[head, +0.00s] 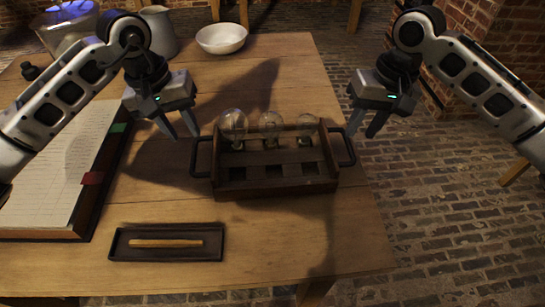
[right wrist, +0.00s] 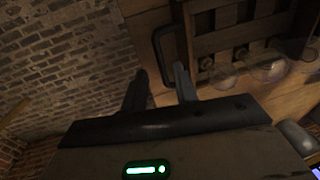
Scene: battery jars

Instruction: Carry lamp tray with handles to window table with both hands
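The lamp tray (head: 275,185) is a dark wooden box on the table, with a black handle at each end. Three clear glass bulbs (head: 271,125) stand in its back row; the front row of square holes is empty. My left gripper (head: 183,134) is open, above and behind the left handle (head: 199,158), apart from it. My right gripper (head: 363,134) is open, above and behind the right handle (head: 344,147), holding nothing. In the right wrist view, the right handle (right wrist: 167,42) lies beyond the open fingertips (right wrist: 160,78). The window table is not identifiable.
An open book (head: 70,165) lies on the wooden table (head: 290,245) at left. A small dark tray (head: 120,245) with a wooden stick is in front. A white bowl (head: 221,38) and a grey jug (head: 160,30) stand behind. Brick floor (head: 450,210) is open at right.

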